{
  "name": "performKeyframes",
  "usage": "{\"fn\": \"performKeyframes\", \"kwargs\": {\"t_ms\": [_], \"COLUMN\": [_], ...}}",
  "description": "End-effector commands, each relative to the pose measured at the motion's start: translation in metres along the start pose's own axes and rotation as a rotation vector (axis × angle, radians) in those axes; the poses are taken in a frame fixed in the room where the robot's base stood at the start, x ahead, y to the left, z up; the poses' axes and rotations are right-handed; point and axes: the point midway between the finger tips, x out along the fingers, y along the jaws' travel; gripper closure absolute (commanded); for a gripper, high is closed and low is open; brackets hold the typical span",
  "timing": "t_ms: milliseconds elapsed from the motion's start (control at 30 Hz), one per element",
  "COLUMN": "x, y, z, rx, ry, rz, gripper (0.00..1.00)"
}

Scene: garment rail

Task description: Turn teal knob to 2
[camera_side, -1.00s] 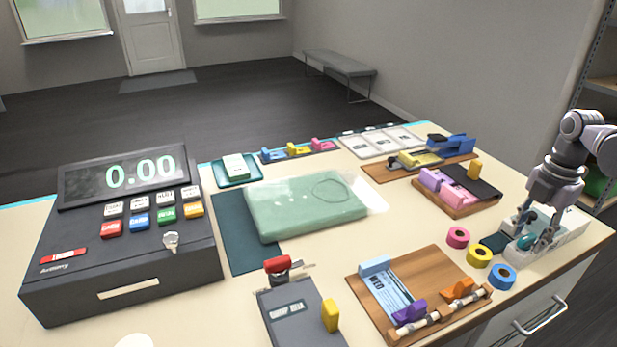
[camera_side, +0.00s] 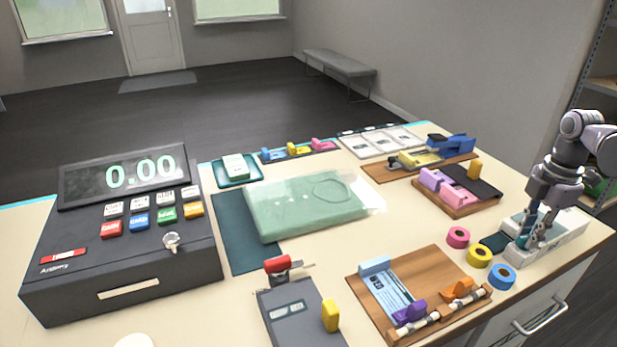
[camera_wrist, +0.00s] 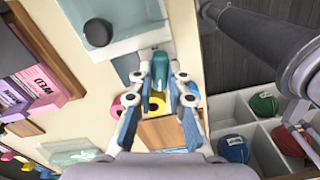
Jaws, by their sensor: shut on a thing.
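The teal knob (camera_wrist: 161,66) stands between the fingertips of my gripper (camera_wrist: 161,80) in the wrist view. My gripper is shut on it, with a finger on each side. In the side view my gripper (camera_side: 531,236) points down at the far right, over a white box-like base (camera_side: 568,232) near the table's right edge. There the fingers mostly hide the knob. No number or pointer by the knob is readable in either view.
Pink (camera_side: 458,237), yellow (camera_side: 479,254) and blue (camera_side: 502,276) tape rolls stand close left of my gripper. In the wrist view a white divided bin (camera_wrist: 232,112) holds several coloured balls on the right.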

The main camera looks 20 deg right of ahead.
Motion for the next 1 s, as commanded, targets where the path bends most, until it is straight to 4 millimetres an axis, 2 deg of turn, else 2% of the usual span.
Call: {"fn": "performKeyframes", "kwargs": {"t_ms": [1000], "x": [0.0003], "y": [-0.0001], "z": [-0.0001], "rx": [0.967], "ry": [0.001], "rz": [0.0], "gripper": [1.0]}}
